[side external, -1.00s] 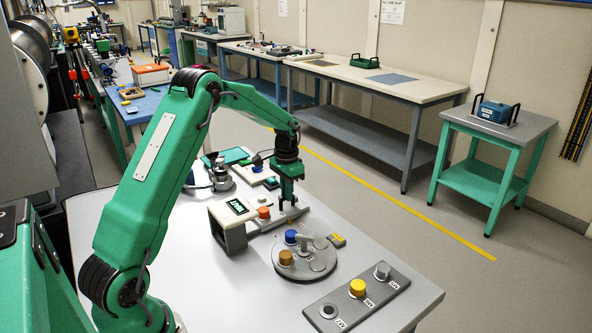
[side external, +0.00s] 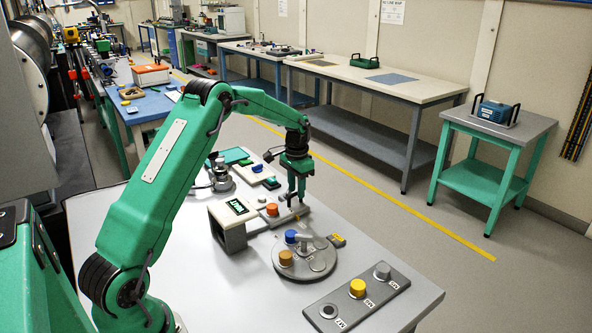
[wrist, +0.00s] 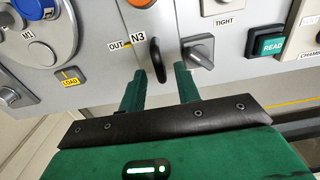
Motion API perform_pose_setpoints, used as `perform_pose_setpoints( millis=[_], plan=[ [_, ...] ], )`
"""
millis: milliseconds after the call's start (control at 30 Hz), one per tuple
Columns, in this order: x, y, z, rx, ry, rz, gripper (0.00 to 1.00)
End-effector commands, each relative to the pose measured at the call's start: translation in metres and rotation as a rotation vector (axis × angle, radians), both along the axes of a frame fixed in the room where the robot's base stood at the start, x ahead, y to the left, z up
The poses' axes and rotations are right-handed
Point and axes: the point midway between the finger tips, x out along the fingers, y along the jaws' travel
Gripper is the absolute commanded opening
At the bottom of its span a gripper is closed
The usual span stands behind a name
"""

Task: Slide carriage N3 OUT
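The black upright handle (wrist: 157,60) by the N3 label (wrist: 138,37) stands between the fingertips of my gripper in the wrist view. An OUT mark (wrist: 117,44) with a yellow line lies just left of that label. My gripper (wrist: 162,72) has its two green fingers apart, with a gap showing at the right of the handle; contact on the left is unclear. In the side view my gripper (side external: 297,196) points down over the grey strip beside the orange knob (side external: 272,209). The carriage's body is hard to make out.
A turntable with blue and orange knobs (side external: 307,258) and a panel with a yellow knob (side external: 357,288) lie nearer. A grey lever knob (wrist: 198,52) sits close right of the handle.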

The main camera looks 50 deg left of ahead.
Motion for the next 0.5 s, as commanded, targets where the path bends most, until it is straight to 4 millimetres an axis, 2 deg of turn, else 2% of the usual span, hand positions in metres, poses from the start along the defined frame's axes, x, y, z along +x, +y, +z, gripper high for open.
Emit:
perform_pose_setpoints(
  millis=[267,500],
  plan=[
    [-0.001,0.0,0.005,-0.001,0.003,0.001,0.32],
    [-0.001,0.0,0.028,0.0,0.0,0.001,0.32]
  ],
)
